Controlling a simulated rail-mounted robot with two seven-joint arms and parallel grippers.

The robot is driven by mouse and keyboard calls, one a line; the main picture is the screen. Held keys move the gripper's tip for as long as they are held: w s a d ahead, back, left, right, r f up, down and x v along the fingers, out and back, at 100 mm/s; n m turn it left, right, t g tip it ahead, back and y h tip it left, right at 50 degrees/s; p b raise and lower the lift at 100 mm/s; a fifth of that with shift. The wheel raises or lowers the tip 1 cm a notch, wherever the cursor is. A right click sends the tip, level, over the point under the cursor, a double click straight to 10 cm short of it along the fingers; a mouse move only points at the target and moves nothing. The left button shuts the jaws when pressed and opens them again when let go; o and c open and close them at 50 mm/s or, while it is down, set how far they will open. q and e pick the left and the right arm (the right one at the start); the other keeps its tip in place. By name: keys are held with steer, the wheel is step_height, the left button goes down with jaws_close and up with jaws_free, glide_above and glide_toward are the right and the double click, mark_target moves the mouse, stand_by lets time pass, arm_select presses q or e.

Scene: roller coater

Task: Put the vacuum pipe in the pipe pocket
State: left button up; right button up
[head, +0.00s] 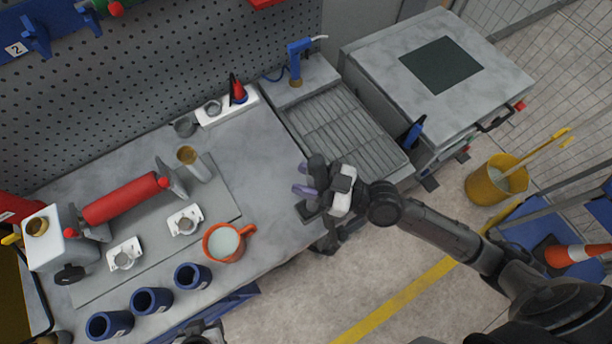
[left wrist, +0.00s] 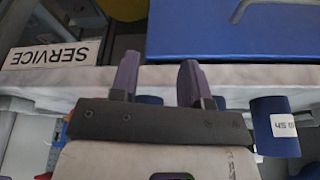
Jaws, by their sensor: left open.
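A blue upright tool (head: 295,62) with a brass-coloured foot and a pale hose stands behind the slatted bed; it may be the vacuum pipe. A blue piece (head: 414,133) sits against the side of the grey machine; I cannot tell whether it marks the pipe pocket. My right gripper (head: 308,188) hangs over the bench edge in front of the slatted bed, apart from both; its opening is unclear. My left gripper (head: 204,334) barely shows at the bottom edge of the head view. In the left wrist view its purple fingers (left wrist: 158,78) are apart and empty.
Blue cups (head: 150,300) line the bench front, and one shows in the left wrist view (left wrist: 275,125). An orange mug (head: 222,243) and a red roller (head: 125,199) stand on the bench. A yellow bucket (head: 497,180) is on the floor at right.

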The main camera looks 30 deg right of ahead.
steer(key=o, duration=0.4)
steer(key=shift+c, duration=0.2)
steer(key=shift+s+d, duration=0.2)
steer(key=b+v, duration=0.5)
steer(key=v, duration=0.6)
steer(key=shift+b, duration=0.3)
steer(key=shift+s+d+r, duration=0.15)
